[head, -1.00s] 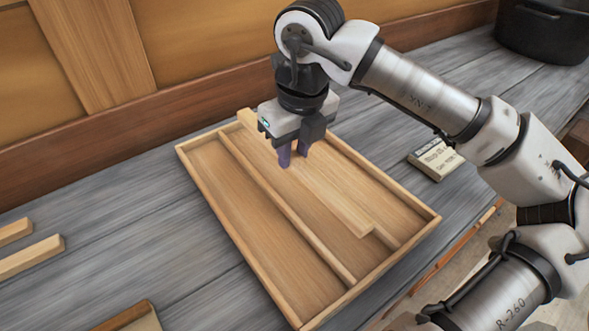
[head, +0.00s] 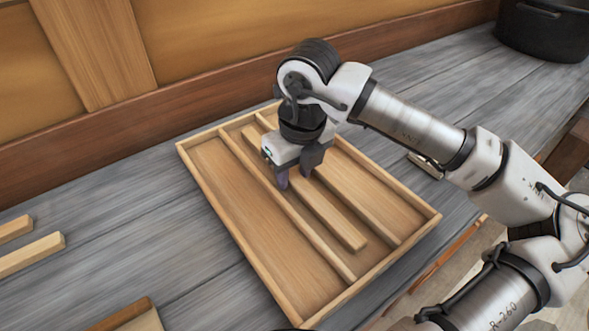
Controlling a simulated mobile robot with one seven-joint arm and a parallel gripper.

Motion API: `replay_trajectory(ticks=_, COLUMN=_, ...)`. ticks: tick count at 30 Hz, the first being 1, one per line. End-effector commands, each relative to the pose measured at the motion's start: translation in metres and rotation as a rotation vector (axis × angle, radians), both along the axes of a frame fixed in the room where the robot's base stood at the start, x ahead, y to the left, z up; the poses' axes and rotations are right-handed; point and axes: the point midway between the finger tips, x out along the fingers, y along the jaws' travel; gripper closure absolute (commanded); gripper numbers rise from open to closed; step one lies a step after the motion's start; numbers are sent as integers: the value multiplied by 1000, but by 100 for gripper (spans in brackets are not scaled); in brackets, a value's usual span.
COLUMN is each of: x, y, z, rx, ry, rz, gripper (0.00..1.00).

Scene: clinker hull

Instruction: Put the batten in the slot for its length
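The batten (head: 335,224) is a pale wooden strip. In the head view it lies lengthwise in the middle compartment of the wooden tray (head: 238,246), between two dividers and roughly parallel to them. Its near end stops short of the tray's near wall. My gripper (head: 296,182) points down into the tray over the batten, with one finger on each side of it. I cannot tell whether the fingers still press on the batten or have parted slightly. The gripper hides part of the batten, and its exact contact with the tray floor is unclear.
The wide left compartment and the right compartment look empty. Two loose wooden strips (head: 30,254) lie on the grey bench at left. A wooden piece (head: 135,317) shows at the bottom edge. A dark pot (head: 545,32) stands at back right. A small label block (head: 424,166) is partly hidden by my arm.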

Motion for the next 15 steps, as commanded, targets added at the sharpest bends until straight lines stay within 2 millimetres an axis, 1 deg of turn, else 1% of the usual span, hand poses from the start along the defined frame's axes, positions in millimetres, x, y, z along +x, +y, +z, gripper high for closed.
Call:
replay_trajectory(ticks=1, x=0, y=0, z=0, rx=0, ry=0, rz=0, gripper=57)
replay_trajectory(ticks=2, x=0, y=0, z=0, rx=0, ry=0, rz=0, gripper=53)
replay_trajectory(ticks=10, x=0, y=0, z=1, rx=0, ry=0, rz=0, gripper=53)
replay_trajectory(ticks=15, x=0, y=-1, z=10, rx=-2, ry=-2, rz=-1, gripper=53)
